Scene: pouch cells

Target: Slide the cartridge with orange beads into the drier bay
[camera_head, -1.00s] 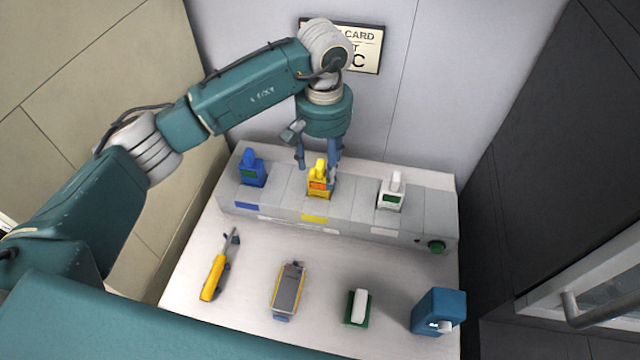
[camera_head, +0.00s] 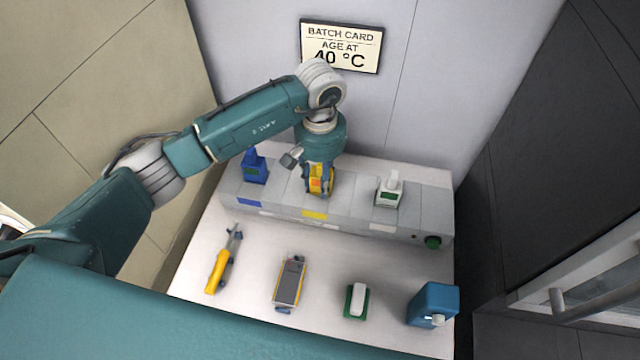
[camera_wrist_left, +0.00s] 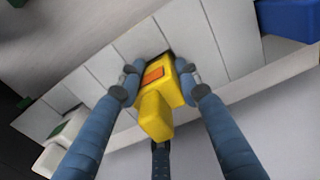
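The yellow cartridge (camera_head: 326,186) with an orange window stands in the middle bay of the long grey rack (camera_head: 350,205), above a yellow label. In the left wrist view the cartridge (camera_wrist_left: 157,110) shows between the fingers, its lower end in a dark slot. My left gripper (camera_head: 318,190) points down over it, one finger on each side. The fingertips (camera_wrist_left: 158,78) lie close against its sides; whether they press on it I cannot tell. A blue cartridge (camera_head: 255,170) stands in the rack's left bay and a white one (camera_head: 389,190) in the right. My right gripper is not in view.
A green button (camera_head: 432,242) is at the rack's right end. On the white table in front lie a yellow-handled tool (camera_head: 218,270), a grey-and-yellow device (camera_head: 289,282), a green-and-white item (camera_head: 356,300) and a blue box (camera_head: 434,303). A batch card (camera_head: 341,46) hangs behind.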

